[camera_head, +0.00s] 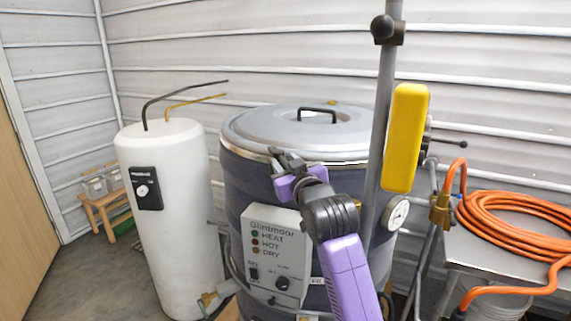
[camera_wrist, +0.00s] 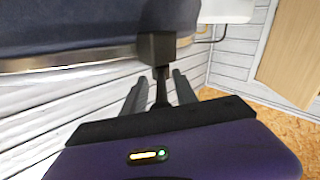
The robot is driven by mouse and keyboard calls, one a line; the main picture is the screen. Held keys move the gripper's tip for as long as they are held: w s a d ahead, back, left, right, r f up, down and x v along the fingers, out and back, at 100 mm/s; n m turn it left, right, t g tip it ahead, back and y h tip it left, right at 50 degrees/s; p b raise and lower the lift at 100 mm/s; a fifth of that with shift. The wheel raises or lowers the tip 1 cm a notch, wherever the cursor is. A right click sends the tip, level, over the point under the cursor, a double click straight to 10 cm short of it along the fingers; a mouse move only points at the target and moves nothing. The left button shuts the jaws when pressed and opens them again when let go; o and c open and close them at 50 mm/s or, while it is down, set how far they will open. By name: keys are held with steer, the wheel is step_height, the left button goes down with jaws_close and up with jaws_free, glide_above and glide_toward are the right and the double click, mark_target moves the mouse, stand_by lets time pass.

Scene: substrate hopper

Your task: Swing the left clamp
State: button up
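The hopper is a large grey drum (camera_head: 240,175) with a domed lid (camera_head: 265,124) and a black lid handle (camera_head: 318,110). My gripper (camera_head: 284,160) is at the front of its rim. In the wrist view, a dark clamp block (camera_wrist: 157,48) sits at the rim, and its thin black lever (camera_wrist: 162,88) reaches between the fingers of my gripper (camera_wrist: 159,92). The fingers are open, with a gap visible on each side of the lever. In the head view my gripper largely hides this clamp.
A white tank (camera_head: 180,220) stands left of the hopper. A grey pole (camera_head: 386,70) with a yellow box (camera_head: 405,138) rises close to the right of my arm. An orange hose (camera_head: 505,215) lies on a metal table (camera_head: 490,250). A control box (camera_head: 270,235) is on the drum's front.

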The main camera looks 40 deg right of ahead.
steer(key=b+v, duration=0.1)
steer(key=v, duration=0.6)
steer(key=shift+s+a+b, duration=0.2)
steer(key=shift+s+b, duration=0.15)
steer(key=shift+b, duration=0.05)
